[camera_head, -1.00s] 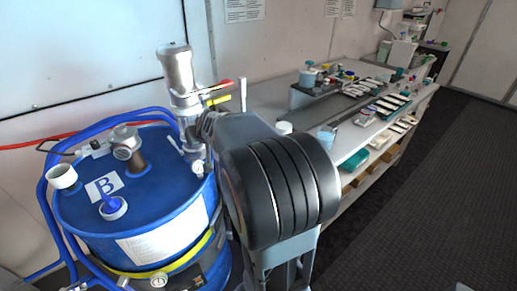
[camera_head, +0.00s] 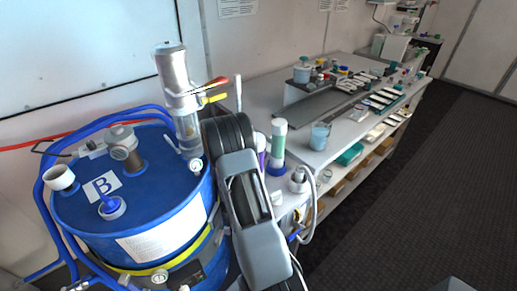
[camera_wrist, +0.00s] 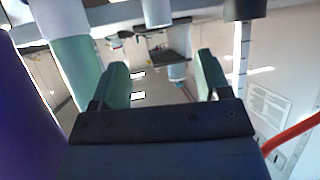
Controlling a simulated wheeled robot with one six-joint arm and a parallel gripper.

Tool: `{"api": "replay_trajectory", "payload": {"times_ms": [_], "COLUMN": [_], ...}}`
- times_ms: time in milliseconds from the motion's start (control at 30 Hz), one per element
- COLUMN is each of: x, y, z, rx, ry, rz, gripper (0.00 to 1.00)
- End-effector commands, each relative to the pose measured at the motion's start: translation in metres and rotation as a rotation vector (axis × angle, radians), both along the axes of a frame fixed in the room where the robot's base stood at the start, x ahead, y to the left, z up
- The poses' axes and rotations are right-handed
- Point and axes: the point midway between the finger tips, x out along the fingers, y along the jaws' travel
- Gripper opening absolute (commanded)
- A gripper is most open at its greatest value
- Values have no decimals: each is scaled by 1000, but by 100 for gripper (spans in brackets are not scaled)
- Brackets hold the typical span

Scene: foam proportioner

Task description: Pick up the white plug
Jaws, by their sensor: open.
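A white, cup-shaped piece that looks like the white plug (camera_head: 62,178) stands on the left of the blue drum's top (camera_head: 150,185). I cannot be sure that it is the plug. A blue plug or cap (camera_head: 110,206) sits near it, beside the label "B". My gripper (camera_wrist: 163,78) shows in the wrist view with its two green-grey fingers apart and nothing between them. In the head view my arm stands to the right of the drum and the gripper cannot be made out. The white piece cannot be made out in the wrist view.
A clear-bodied metal pump (camera_head: 178,95) with red and yellow handles rises at the drum's back right. A green-and-white tube (camera_head: 278,145) stands right of my arm and close to the gripper in the wrist view (camera_wrist: 75,75). The bench (camera_head: 335,130) is crowded; dark floor is free at right.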

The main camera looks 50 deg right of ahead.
Motion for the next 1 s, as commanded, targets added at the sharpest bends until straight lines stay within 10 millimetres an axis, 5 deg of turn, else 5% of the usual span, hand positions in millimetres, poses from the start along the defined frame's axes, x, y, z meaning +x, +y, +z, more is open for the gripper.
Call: {"api": "replay_trajectory", "payload": {"times_ms": [233, 1000], "x": [1, 7], "y": [-35, -96], "z": [-20, -50], "rx": [1, 1], "ry": [5, 3], "rz": [-12, -7], "gripper": [70, 70]}}
